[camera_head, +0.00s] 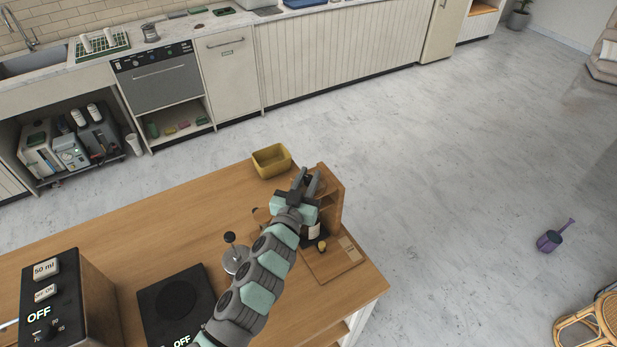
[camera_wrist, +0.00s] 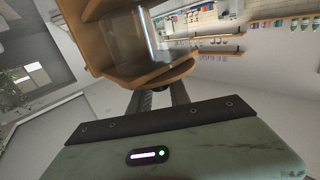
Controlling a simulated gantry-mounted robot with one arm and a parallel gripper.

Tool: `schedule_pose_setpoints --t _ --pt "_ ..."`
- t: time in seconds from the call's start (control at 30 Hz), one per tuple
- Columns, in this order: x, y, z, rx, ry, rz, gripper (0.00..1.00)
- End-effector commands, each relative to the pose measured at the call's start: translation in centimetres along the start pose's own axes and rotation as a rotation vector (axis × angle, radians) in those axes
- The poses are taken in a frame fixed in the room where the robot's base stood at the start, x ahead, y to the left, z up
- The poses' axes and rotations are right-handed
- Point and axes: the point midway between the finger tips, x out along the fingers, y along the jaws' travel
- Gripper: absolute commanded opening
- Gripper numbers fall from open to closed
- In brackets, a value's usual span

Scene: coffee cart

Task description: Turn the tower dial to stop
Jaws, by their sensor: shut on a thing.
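The wooden tower (camera_head: 334,203) stands at the right end of the cart top (camera_head: 205,218). My gripper (camera_head: 306,181) is at the tower's upper part, its two dark fingers reaching away from the camera. In the wrist view, the tower (camera_wrist: 178,72) fills the upper middle, with a clear glass-like vessel (camera_wrist: 118,38) in its frame. The fingers of my gripper (camera_wrist: 160,88) reach under its rounded wooden shelf and are shut on a small dark part, seemingly the dial. The dial is mostly hidden, so its setting cannot be read.
A French press (camera_head: 234,258) stands left of my arm, near a black hot plate (camera_head: 176,302). A black control box (camera_head: 60,300) is at far left. The cart edge and open floor lie to the right.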

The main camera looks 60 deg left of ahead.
Motion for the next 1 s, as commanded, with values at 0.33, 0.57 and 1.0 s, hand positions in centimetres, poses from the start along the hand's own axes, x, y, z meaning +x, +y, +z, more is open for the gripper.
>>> schedule_pose_setpoints --t 0.33,0.57,1.0 --pt "0.0 0.0 0.1 0.000 0.003 -0.008 0.00" --pt "0.0 0.1 0.5 -0.004 0.007 -0.074 0.00" --pt "0.1 0.4 1.1 -0.006 0.010 -0.369 0.00"
